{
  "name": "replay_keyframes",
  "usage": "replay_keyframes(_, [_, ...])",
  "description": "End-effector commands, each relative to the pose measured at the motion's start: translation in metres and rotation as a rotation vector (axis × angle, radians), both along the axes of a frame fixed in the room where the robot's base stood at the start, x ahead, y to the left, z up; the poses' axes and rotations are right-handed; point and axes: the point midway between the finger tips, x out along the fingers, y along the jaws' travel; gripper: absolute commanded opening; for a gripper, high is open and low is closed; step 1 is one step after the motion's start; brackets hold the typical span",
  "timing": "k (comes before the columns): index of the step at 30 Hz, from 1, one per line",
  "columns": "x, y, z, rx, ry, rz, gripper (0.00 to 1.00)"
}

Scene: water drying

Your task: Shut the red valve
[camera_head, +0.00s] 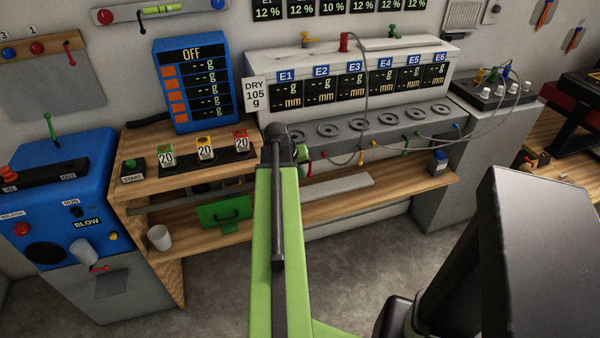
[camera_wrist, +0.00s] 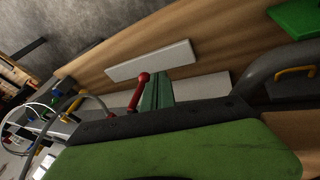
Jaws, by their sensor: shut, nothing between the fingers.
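A red lever with a ball end (camera_wrist: 136,95) shows in the wrist view, close to the left of my green fingers. My gripper (camera_wrist: 157,82) is shut with nothing held. I cannot tell whether it touches the lever. In the head view, a small red piece (camera_head: 308,168) shows beside the end of my green arm, low on the front of the grey bench (camera_head: 390,125). My arm hides much of that spot and most of the gripper. How far the lever is turned is unclear.
Several coloured valves and a looped grey hose (camera_head: 366,100) line the bench front. Below is a wooden shelf with a pale plate (camera_head: 337,188) and a green tray (camera_head: 225,213). A blue machine (camera_head: 60,195) stands at left. The floor in front is clear.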

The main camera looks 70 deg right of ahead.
Motion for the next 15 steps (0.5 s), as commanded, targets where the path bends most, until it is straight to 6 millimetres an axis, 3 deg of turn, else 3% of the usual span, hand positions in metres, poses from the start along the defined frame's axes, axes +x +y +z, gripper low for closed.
replay_keyframes(8, [0.002, 0.008, 0.02, 0.0, 0.0, 0.001, 0.0])
replay_keyframes(15, [0.008, 0.029, 0.072, 0.001, 0.0, 0.002, 0.0])
